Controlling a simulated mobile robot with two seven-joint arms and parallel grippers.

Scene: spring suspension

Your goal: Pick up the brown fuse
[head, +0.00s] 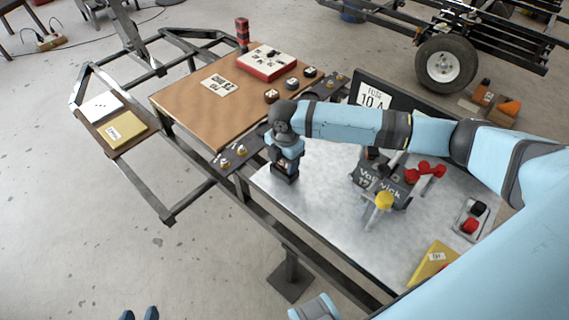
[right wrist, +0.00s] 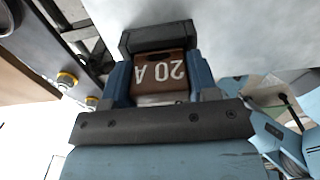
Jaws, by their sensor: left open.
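The brown fuse (right wrist: 160,72), marked 20 A, shows upside down in the right wrist view. My right gripper (right wrist: 159,82) has one blue finger along each side of it, with no visible gap, and looks shut on it. A dark block lies just beyond the fuse; I cannot tell whether they are joined. In the head view my right gripper (head: 286,163) points down over the left part of the metal tabletop and largely hides the fuse. My left gripper (head: 139,314) is open and empty; only its two blue fingertips show at the bottom edge, over the floor.
The metal tabletop (head: 325,215) holds a grey box (head: 368,182) with red and yellow knobs. A screen (head: 373,97) reading FUSE 10 A stands behind my right arm. A brown board (head: 190,103) with a red-white box (head: 267,61) lies at left. The tabletop's front middle is clear.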

